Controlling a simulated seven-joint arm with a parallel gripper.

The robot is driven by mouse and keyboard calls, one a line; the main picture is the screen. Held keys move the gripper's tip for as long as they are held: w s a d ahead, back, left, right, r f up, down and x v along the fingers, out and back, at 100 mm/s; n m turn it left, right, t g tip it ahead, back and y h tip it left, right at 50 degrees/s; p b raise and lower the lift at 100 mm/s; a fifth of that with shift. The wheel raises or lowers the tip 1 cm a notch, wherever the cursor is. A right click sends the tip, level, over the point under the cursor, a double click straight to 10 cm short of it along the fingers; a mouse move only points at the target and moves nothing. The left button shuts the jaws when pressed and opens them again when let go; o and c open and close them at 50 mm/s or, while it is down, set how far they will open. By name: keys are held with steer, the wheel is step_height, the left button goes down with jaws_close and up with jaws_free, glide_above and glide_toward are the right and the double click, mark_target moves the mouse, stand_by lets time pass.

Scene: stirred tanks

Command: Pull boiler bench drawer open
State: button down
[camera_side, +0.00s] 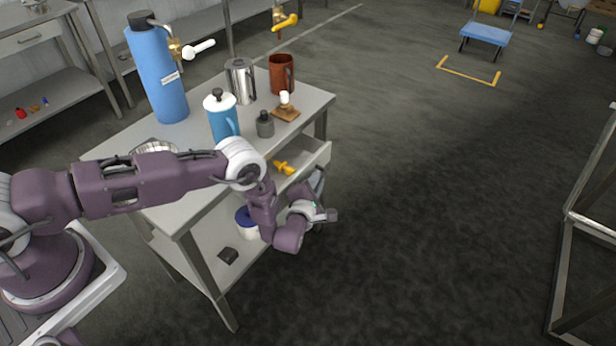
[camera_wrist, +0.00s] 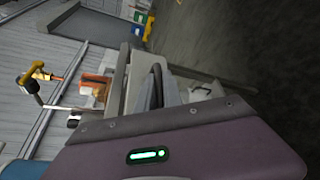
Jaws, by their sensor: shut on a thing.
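The boiler bench (camera_side: 205,130) is a grey metal table with a lower shelf. Its drawer (camera_side: 318,157) stands partly out on the right side, under the top, with a yellow item (camera_side: 284,168) visible inside. My gripper (camera_side: 317,183) is at the drawer's front, low beside it, and is shut on the drawer handle. In the wrist view a dark handle bar (camera_wrist: 157,84) shows just beyond the wrist housing. The exact contact of the fingers is mostly hidden.
On the top stand a blue boiler (camera_side: 160,75), a blue pot (camera_side: 221,117), a steel jug (camera_side: 241,80), a brown mug (camera_side: 281,74) and a small grey bottle (camera_side: 265,125). A white tub with a blue lid (camera_side: 246,222) sits on the shelf. Floor right of the bench is clear.

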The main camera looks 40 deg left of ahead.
steer(key=d, duration=0.9)
steer(key=shift+d, duration=0.3)
steer(key=c, duration=1.8)
jaws_free()
steer(key=shift+o, duration=0.2)
steer(key=v, duration=0.7)
steer(key=shift+r, duration=0.1)
